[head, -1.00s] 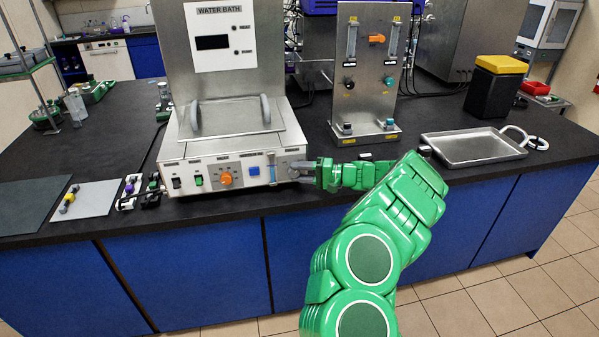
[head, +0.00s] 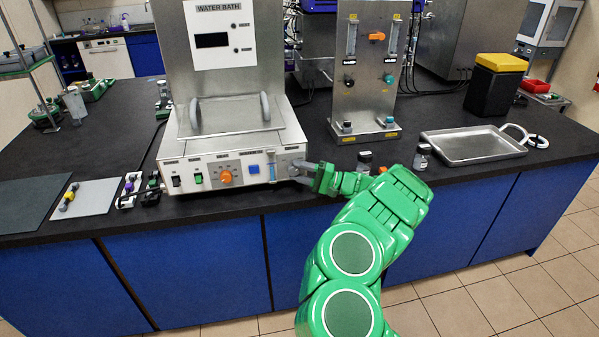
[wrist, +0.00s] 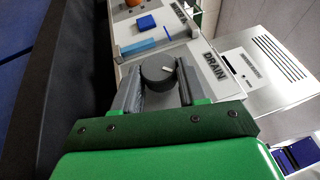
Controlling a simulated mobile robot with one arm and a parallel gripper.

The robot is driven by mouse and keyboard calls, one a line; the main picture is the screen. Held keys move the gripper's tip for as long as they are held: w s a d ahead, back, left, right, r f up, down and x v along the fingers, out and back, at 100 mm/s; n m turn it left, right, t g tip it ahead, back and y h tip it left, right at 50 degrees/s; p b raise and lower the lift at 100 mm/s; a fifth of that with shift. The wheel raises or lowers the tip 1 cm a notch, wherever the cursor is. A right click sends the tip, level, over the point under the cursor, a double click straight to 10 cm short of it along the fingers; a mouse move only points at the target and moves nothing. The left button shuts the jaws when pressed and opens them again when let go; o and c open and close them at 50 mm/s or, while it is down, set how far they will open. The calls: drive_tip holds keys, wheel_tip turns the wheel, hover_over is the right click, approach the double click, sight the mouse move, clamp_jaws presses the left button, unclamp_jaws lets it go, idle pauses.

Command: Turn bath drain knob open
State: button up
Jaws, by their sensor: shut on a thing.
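The water bath (head: 235,162) stands on the black bench at the left of centre, with a front panel of knobs and switches. The dark drain knob (wrist: 158,72) sits beside the DRAIN label in the wrist view and has a light pointer mark on its face. My gripper (head: 300,171) is at the right end of the panel in the head view. In the wrist view my gripper (wrist: 160,85) has its two grey fingers on either side of the knob, shut on it. In the head view the knob is mostly hidden by the fingers.
An orange knob (head: 227,176) and a blue button (head: 254,169) are on the same panel. To the right are two small jars (head: 422,156), a metal tray (head: 475,147) and an upright valve panel (head: 365,75). The bench's front edge runs below my arm.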

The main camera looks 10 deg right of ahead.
drive_tip(key=o, duration=1.1)
drive_tip(key=shift+c, duration=0.2)
drive_tip(key=v, duration=0.7)
drive_tip(key=shift+d, duration=0.4)
drive_tip(key=shift+s+f, duration=0.1)
